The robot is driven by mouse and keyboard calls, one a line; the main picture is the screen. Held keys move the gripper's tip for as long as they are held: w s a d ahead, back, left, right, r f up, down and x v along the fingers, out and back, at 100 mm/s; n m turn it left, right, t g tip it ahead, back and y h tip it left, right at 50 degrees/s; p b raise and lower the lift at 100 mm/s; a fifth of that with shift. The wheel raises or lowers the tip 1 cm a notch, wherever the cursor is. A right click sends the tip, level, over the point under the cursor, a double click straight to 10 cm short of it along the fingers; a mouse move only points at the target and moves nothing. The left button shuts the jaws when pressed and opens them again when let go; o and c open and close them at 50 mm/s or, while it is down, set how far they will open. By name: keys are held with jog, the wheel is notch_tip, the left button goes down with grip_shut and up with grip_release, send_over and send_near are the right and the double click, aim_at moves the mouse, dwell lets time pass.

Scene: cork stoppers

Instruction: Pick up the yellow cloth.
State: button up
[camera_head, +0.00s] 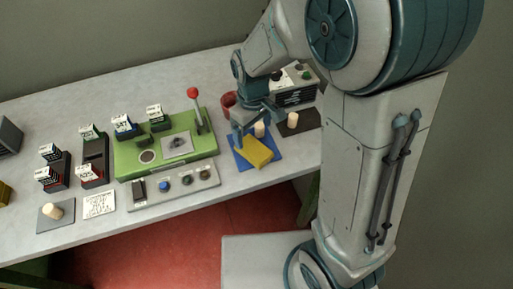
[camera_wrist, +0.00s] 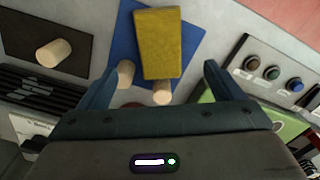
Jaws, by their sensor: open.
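The yellow cloth (camera_head: 254,151) is a folded block lying on a blue mat (camera_head: 241,159) near the right part of the table. In the wrist view the yellow cloth (camera_wrist: 158,44) lies ahead of my fingertips, on the blue mat (camera_wrist: 122,30). My gripper (camera_head: 257,122) is above the table just behind the cloth. In the wrist view my gripper (camera_wrist: 160,72) is open, its fingers apart and nothing held between them. The cloth's near end shows between the fingertips. I cannot tell the exact height of the fingers above it.
A cork stopper (camera_wrist: 162,93) stands at the cloth's end, and another cork (camera_wrist: 125,72) is beside the left finger. A dark mat (camera_head: 299,122) holds a further cork (camera_head: 292,119). A green machine (camera_head: 150,160) with a red-knobbed lever (camera_head: 194,95) and a button panel (camera_head: 174,188) stand left.

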aim_at(256, 149)
jog(key=shift+s+d+f+p, duration=0.15)
jog(key=shift+f+p, duration=0.1)
jog(key=shift+f, duration=1.65)
jog(key=shift+s+d+f+p, duration=0.15)
jog(key=shift+f+p, duration=0.1)
jog(key=shift+f, duration=1.6)
jog(key=shift+w, duration=0.1)
jog(key=c, duration=1.2)
jog(key=shift+o, duration=0.2)
jog(key=shift+r, duration=0.15)
jog(key=shift+r+p, duration=0.4)
jog(key=shift+r, duration=0.1)
notch_tip(256, 149, up, 3)
jog(key=shift+r+p, duration=0.1)
jog(key=shift+p, duration=1.05)
jog(key=s+d+r+p, duration=0.2)
jog(key=d+r, duration=0.4)
jog(key=d, duration=0.5)
jog(key=shift+s+d+r+p, duration=0.15)
jog(key=shift+s+r+p, duration=0.15)
jog(key=shift+s+p, duration=0.15)
